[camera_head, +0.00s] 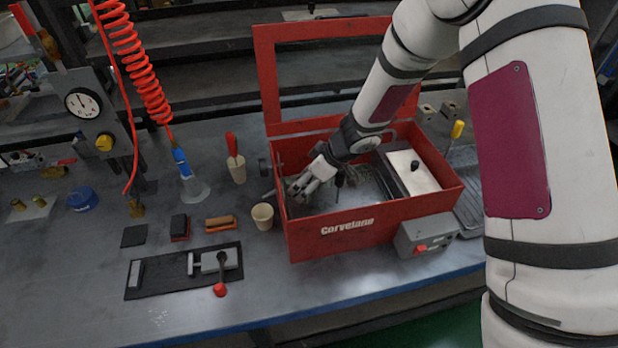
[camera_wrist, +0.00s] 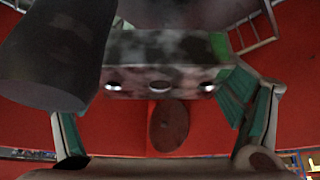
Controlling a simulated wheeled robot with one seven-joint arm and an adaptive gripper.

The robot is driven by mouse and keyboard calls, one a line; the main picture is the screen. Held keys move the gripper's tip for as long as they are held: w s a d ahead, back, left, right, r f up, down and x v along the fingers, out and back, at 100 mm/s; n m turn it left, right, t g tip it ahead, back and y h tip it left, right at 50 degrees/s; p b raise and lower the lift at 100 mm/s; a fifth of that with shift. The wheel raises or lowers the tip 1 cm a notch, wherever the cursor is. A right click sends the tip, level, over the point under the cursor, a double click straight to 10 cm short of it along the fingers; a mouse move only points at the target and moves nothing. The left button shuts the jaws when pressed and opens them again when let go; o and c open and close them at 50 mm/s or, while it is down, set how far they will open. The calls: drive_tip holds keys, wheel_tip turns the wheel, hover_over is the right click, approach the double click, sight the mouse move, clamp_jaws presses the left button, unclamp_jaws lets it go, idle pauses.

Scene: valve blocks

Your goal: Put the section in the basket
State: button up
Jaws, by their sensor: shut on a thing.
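My gripper (camera_head: 308,184) reaches down into the left part of the open red box (camera_head: 345,230) marked Corvelane. In the wrist view its green-padded fingers (camera_wrist: 160,115) flank a stained grey metal block with a row of round ports (camera_wrist: 160,68), which I take to be the section; the gripper is shut on it. A dark blurred cylinder hides the block's left part. The block is hard to pick out in the head view. Thin metal bars (camera_wrist: 250,28) show beyond it; I cannot tell whether they belong to the basket, or whether the block touches anything.
The box's red frame lid (camera_head: 267,80) stands raised at the back. A white-topped unit (camera_head: 412,172) fills the box's right side. A beige cup (camera_head: 262,217), a holder with a red-handled tool (camera_head: 236,168) and a clamp on a black mat (camera_head: 150,292) stand left of it.

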drive_tip(key=shift+f, duration=0.25)
drive_tip(key=o, duration=1.5)
drive_tip(key=shift+o, duration=0.2)
